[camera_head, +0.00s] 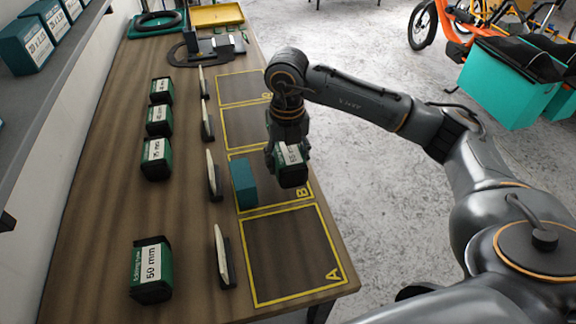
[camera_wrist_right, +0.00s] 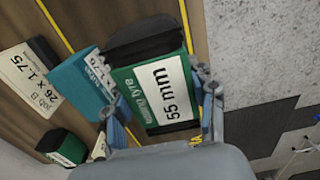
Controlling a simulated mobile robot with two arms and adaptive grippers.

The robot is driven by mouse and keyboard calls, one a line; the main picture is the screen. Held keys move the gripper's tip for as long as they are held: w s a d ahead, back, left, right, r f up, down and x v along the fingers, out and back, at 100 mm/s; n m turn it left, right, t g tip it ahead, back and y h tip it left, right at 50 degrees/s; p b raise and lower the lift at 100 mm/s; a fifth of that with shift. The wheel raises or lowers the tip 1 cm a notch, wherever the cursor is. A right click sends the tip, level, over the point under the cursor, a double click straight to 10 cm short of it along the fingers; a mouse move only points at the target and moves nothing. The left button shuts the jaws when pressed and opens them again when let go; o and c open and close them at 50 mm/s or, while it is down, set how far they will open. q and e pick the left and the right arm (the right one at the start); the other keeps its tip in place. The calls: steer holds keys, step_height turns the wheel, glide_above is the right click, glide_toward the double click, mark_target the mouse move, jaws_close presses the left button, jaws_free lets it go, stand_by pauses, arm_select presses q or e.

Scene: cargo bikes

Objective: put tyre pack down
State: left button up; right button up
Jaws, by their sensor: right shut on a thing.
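My right gripper (camera_head: 286,152) is shut on a dark green and black tyre pack (camera_head: 292,172) with a white label. In the right wrist view the label on this tyre pack (camera_wrist_right: 150,85) reads 55 mm, and the fingers of the gripper (camera_wrist_right: 160,112) are on its two sides. The pack is over the right part of the yellow-taped area B (camera_head: 270,209); I cannot tell whether it touches the bench. A teal box (camera_head: 243,184) stands in area B, just left of the pack, and also shows in the wrist view (camera_wrist_right: 82,85). My left gripper is not in view.
The wooden bench (camera_head: 105,225) has an empty taped area A (camera_head: 290,255) in front. Several tyre packs, including the 50 mm one (camera_head: 151,270), stand along the left. Upright cards (camera_head: 221,257) line the taped areas. A shelf (camera_head: 50,95) overhangs the left side.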

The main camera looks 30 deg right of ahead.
steer(key=shift+w+d+f, duration=0.1)
steer(key=shift+w+f, duration=0.1)
steer(key=shift+w, duration=0.05)
steer(key=shift+w+d+f, duration=0.15)
steer(key=shift+f, duration=0.1)
step_height(320, 180, down, 3)
steer(key=shift+w+d+f+p, duration=0.1)
steer(key=shift+w+d+p, duration=0.05)
steer(key=shift+p, duration=0.6)
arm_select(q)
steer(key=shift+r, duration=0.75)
arm_select(e)
steer(key=shift+f, duration=0.15)
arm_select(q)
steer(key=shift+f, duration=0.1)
arm_select(e)
steer(key=shift+f, duration=0.1)
steer(key=shift+f+b, duration=0.15)
steer(key=shift+b, duration=0.15)
steer(key=o, duration=1.6)
